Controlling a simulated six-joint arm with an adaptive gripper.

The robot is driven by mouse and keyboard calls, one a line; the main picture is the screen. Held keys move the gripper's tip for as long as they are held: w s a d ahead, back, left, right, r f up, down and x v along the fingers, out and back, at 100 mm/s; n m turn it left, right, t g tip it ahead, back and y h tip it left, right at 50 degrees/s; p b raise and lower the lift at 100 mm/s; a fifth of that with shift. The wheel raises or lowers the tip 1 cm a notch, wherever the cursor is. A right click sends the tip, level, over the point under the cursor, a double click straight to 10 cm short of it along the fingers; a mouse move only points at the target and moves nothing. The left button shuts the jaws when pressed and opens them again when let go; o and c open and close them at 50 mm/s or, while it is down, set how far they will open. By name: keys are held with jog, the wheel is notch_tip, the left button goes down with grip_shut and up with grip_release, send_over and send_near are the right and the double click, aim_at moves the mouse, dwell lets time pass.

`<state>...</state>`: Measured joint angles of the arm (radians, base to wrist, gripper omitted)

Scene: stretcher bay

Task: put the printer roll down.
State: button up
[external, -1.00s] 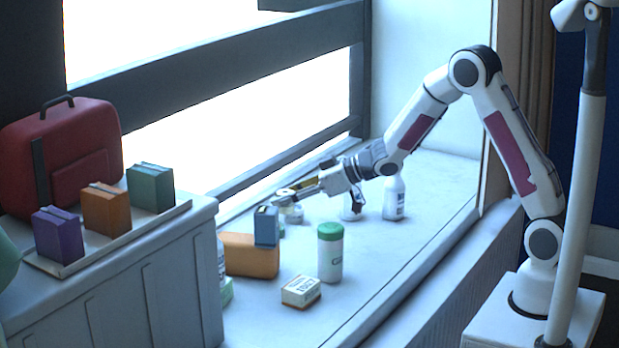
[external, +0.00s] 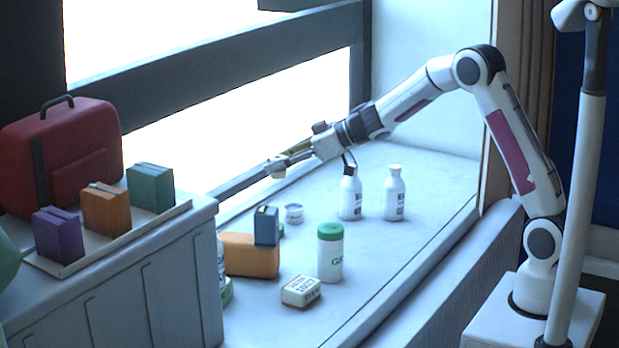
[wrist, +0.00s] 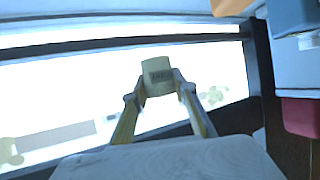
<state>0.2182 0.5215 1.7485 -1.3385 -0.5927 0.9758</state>
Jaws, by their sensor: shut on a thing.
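The printer roll (external: 274,168) is a small, pale cylinder held at the tip of my gripper (external: 284,163), in the air above the back of the pale counter (external: 395,258). Nothing supports the roll from below in the external view.
A small round tin (external: 294,213) stands below the roll. Two white bottles (external: 350,196) (external: 394,195), a green-capped jar (external: 330,255), a white box (external: 301,291), an orange box (external: 251,256) and a blue box (external: 266,226) stand around. The counter's middle right is clear.

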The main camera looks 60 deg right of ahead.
jog(key=w+d+r+n+y, duration=0.1)
jog(key=w+d, duration=0.1)
jog(key=d, duration=0.5)
jog(key=w+d, duration=0.3)
jog(key=d, duration=0.5)
jog(key=s+d+f+g, duration=0.1)
jog(key=s+d+f, duration=0.1)
jog(key=d, duration=0.5)
jog(key=s+d+f, duration=0.2)
jog(key=d, duration=0.4)
jog(key=shift+n+y, duration=0.4)
notch_tip(320, 180, down, 4)
jog(key=shift+w+f, duration=0.15)
jog(key=shift+f, duration=0.1)
jog(key=shift+f, duration=3.1)
jog(key=shift+f, duration=1.9)
